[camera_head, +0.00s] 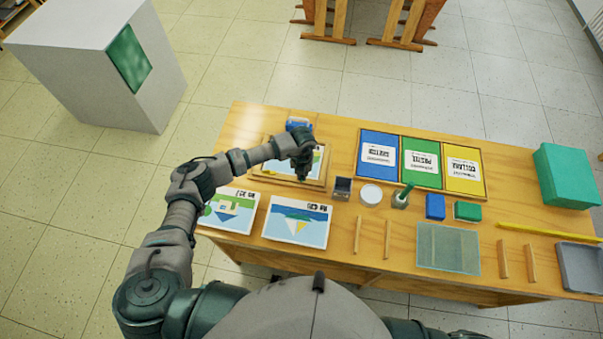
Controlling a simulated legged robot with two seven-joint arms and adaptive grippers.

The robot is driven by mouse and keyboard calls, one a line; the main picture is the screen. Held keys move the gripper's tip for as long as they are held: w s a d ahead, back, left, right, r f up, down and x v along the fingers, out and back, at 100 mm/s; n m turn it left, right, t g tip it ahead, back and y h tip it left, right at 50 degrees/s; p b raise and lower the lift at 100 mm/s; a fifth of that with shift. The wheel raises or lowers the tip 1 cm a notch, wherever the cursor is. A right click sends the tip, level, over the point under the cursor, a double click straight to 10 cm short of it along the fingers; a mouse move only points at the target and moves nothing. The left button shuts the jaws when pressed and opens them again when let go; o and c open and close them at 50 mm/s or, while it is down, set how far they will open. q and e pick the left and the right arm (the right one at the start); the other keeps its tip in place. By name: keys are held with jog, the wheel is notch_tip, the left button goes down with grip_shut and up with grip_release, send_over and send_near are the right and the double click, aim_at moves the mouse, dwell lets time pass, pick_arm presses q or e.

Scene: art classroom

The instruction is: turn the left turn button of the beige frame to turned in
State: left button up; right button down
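The beige frame (316,185) lies on the wooden table at its back left, with a picture in it. My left arm reaches over it from the left. My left gripper (302,172) is over the right part of the frame and covers some of the picture and the frame's upper edge. Its fingers are dark and small, so I cannot tell if they are open or shut, or if they touch the frame. The left turn button is too small to make out. My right gripper is not in view.
Two picture cards (297,221) lie in front of the frame. A blue item (298,124) is behind it. A dark box (342,188), a white round lid (371,194) and a green-handled pot (400,200) stand to the right. A tray with blue, green and yellow panels (421,161) lies farther back.

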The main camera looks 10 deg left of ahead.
pick_arm(q)
jog(key=o, duration=0.4)
jog(key=shift+s+d+f, duration=0.15)
jog(key=shift+s+d, duration=0.05)
jog(key=shift+s, duration=0.1)
jog(key=shift+o, duration=0.2)
jog(key=shift+w+r, duration=0.15)
jog(key=shift+r, duration=0.05)
notch_tip(320, 180, up, 12)
jog(key=shift+f, duration=0.15)
